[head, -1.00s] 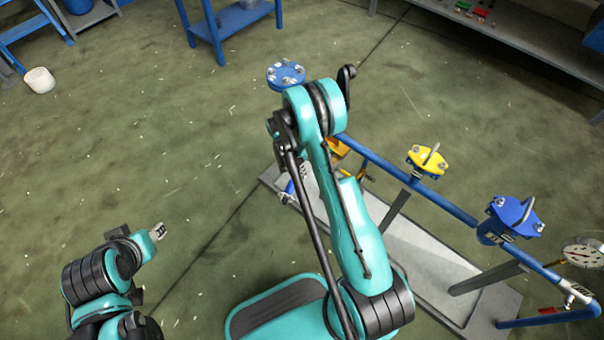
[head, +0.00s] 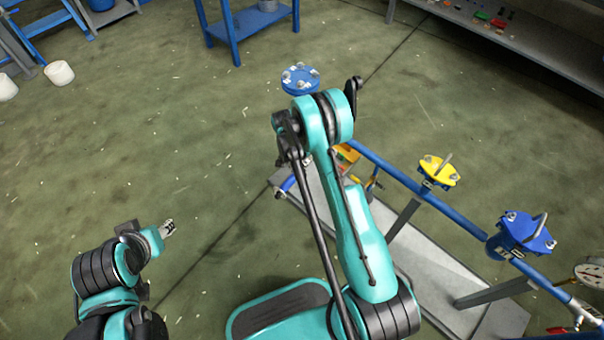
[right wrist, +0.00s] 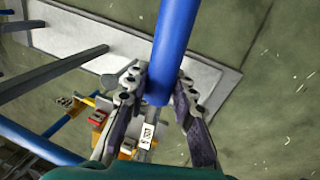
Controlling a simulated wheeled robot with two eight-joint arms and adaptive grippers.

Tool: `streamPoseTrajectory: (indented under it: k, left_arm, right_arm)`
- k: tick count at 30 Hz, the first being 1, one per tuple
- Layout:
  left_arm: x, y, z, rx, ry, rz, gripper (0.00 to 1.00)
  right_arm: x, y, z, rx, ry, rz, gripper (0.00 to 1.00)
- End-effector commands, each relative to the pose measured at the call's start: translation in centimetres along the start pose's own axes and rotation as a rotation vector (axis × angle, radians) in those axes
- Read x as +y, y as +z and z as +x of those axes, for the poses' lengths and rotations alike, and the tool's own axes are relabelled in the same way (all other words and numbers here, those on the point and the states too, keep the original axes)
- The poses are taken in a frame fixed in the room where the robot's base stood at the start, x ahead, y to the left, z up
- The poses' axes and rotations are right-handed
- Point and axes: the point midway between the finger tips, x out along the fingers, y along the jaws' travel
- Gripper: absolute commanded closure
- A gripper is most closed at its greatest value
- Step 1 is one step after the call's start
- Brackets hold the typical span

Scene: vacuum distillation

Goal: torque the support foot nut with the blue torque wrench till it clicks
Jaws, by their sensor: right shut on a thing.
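In the right wrist view, my right gripper (right wrist: 165,100) is shut on a blue bar (right wrist: 174,45), which looks like the blue torque wrench. The bar runs from between the fingers to the top of the picture. A small white label (right wrist: 147,136) shows just below the fingers. In the head view my right arm hides the right gripper. My left gripper (head: 168,228) is over bare floor at lower left, empty as far as I see; its finger gap is too small to judge. I cannot make out the support foot nut.
A blue pipe rig (head: 405,190) stands over a grey base plate (head: 445,262) at right. It carries a yellow flange (head: 437,172) and a blue flange (head: 522,232). Another blue flange (head: 300,80) is beyond my right arm. A grey bench (head: 520,50) is at back right.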

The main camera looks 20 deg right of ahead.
Motion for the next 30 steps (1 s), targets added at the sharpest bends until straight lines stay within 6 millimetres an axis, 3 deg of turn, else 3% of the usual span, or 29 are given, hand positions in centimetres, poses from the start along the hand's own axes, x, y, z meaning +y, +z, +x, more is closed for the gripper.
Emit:
streamPoseTrajectory:
  k: [10,30]
  left_arm:
    - [0.0,0.0,0.0,0.000,0.000,0.000,0.58]
    - [0.0,0.0,0.0,0.000,0.000,0.000,0.58]
  right_arm:
    - [0.3,0.0,0.0,0.003,0.001,-0.010,1.00]
    - [6.5,-1.3,1.5,0.091,-0.005,-0.387,1.00]
